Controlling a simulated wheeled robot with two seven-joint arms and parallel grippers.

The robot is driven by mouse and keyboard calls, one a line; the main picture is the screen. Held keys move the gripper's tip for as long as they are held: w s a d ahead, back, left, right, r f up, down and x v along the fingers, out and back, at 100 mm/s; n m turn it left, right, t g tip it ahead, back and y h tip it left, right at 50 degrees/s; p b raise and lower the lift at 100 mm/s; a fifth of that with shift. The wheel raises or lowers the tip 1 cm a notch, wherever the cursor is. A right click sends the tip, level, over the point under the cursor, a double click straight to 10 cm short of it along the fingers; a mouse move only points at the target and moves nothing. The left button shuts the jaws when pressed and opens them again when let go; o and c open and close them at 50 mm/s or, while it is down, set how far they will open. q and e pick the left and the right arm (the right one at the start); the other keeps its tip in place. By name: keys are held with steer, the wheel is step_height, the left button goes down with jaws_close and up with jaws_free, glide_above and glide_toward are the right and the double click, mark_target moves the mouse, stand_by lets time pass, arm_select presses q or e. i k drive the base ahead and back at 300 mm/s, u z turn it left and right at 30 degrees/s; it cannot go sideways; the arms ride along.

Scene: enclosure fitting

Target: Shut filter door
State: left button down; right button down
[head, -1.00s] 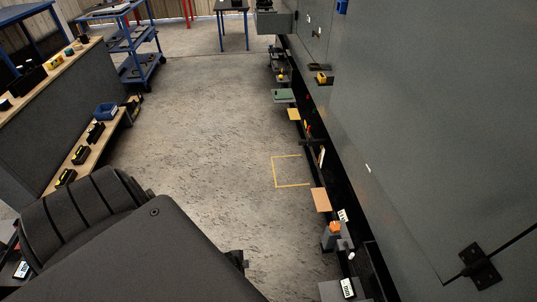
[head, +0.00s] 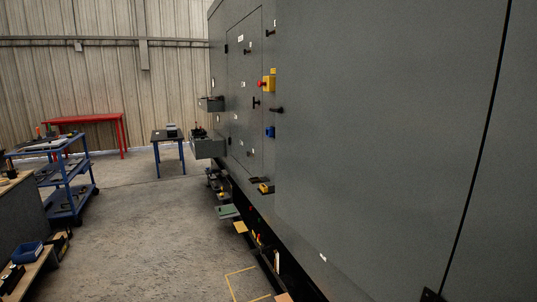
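A tall grey enclosure fills the right side of the head view. Its near grey panel (head: 385,130) is large and flat, with a dark seam (head: 477,150) at the right and a dark hinge-like part (head: 431,295) at the bottom edge. Farther along, an outlined door panel (head: 243,85) carries small white labels and dark handles (head: 256,103). I cannot tell which panel is the filter door, or how far any panel stands open. Neither of my grippers is in view.
A yellow box with a red button (head: 267,83) and grey boxes (head: 208,146) stick out from the enclosure. Small shelves (head: 228,212) line its foot. A blue cart (head: 66,185), red table (head: 88,120) and workbench (head: 25,273) stand left. The middle floor (head: 140,235) is clear.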

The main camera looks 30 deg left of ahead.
mark_target(381, 123)
steer(key=k, duration=0.6)
steer(key=u, duration=0.8)
steer(key=i, duration=0.8)
steer(key=u, duration=0.5)
steer(key=i, duration=0.8)
steer(key=z, duration=0.9)
steer(key=i, duration=0.7)
steer(key=z, duration=0.7)
